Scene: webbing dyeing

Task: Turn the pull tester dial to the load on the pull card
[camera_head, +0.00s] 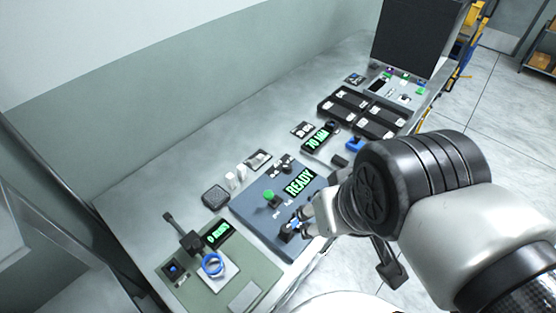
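A blue-grey tester panel (250,212) with a lit green READY display (299,183) lies on the bench. A green round knob (268,196) stands on the panel. My gripper (293,226) reaches in from the right. Its fingertips are at a small dark-and-blue part at the panel's front right, which they partly hide. I cannot tell whether that part is the dial, or whether the fingers touch or grip it. A small card or plate (258,160) lies behind the panel; no load on it is readable.
Left front is a green base (250,273) with a blue ring (212,264) and a small display (218,234). A dark block (215,195) and white pieces stand behind the panel. Black trays (346,97), a 70 MM display (318,138) and a black box (413,40) are further right.

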